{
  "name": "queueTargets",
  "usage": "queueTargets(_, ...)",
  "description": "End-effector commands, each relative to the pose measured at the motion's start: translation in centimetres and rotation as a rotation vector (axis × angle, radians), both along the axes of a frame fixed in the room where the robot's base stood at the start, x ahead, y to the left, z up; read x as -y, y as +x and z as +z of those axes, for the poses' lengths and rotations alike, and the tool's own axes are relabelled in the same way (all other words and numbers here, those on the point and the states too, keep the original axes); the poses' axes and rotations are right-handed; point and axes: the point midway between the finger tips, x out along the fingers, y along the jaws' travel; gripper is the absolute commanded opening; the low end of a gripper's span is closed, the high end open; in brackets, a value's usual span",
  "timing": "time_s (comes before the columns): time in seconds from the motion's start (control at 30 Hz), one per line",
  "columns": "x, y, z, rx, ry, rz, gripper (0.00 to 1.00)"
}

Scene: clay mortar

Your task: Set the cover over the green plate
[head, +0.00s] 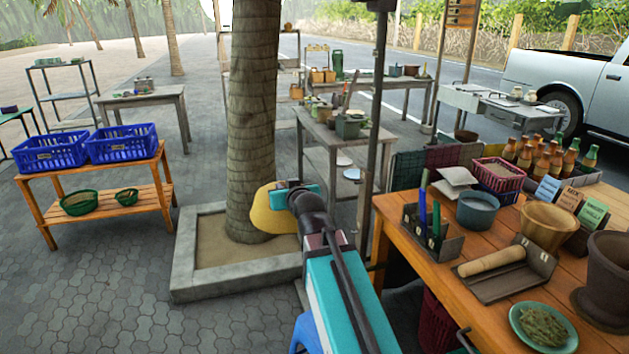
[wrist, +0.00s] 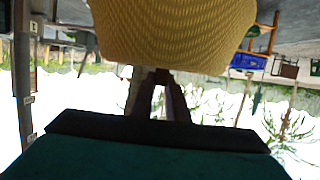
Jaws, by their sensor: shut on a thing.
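The cover (head: 268,214) is a yellow woven dome, held out in the air in front of the tree trunk in the head view. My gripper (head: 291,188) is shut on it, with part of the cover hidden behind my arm. In the wrist view the cover (wrist: 175,35) fills the top middle, at the tips of the dark fingers (wrist: 157,78). The green plate (head: 515,322) lies on the wooden table at the lower right of the head view, with green leafy food on it. My gripper and the cover are well to the left of the plate.
The wooden table (head: 425,258) also holds a brown mortar (head: 606,280), a tray with a wooden roller (head: 491,262), a tan pot (head: 548,224), a blue-grey bowl (head: 477,212) and several bottles. A thin dark post (head: 376,120) stands between the tree and the table. Paving at left is open.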

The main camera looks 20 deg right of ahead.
Motion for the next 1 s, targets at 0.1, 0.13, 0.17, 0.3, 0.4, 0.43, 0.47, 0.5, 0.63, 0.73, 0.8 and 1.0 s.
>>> queueTargets(0.1,-3.4,-0.3,-1.5,0.001,-0.001,0.017,0.00)
queueTargets(0.13,-4.1,-0.4,-1.7,0.002,0.000,0.019,0.00)
queueTargets(0.17,-4.6,-0.5,-1.9,0.002,-0.001,0.021,0.00)
queueTargets(0.3,-6.7,-0.7,-2.4,0.002,0.000,0.031,0.00)
queueTargets(0.4,-7.4,-0.8,-2.6,0.001,0.000,0.034,0.00)
queueTargets(0.43,-7.5,-0.8,-2.6,0.001,0.000,0.034,0.00)
queueTargets(0.47,-7.5,-0.8,-2.6,0.001,0.000,0.034,0.00)
queueTargets(0.5,-7.5,-0.8,-2.6,0.001,0.001,0.034,0.00)
queueTargets(0.63,-7.5,-0.8,-2.5,0.001,0.001,0.034,0.00)
queueTargets(0.73,-7.4,-0.8,-2.5,0.001,0.001,0.033,0.00)
queueTargets(0.8,-7.4,-0.8,-2.5,0.001,0.001,0.033,0.00)
queueTargets(1.0,-7.2,-0.8,-2.5,0.001,0.000,0.030,0.00)
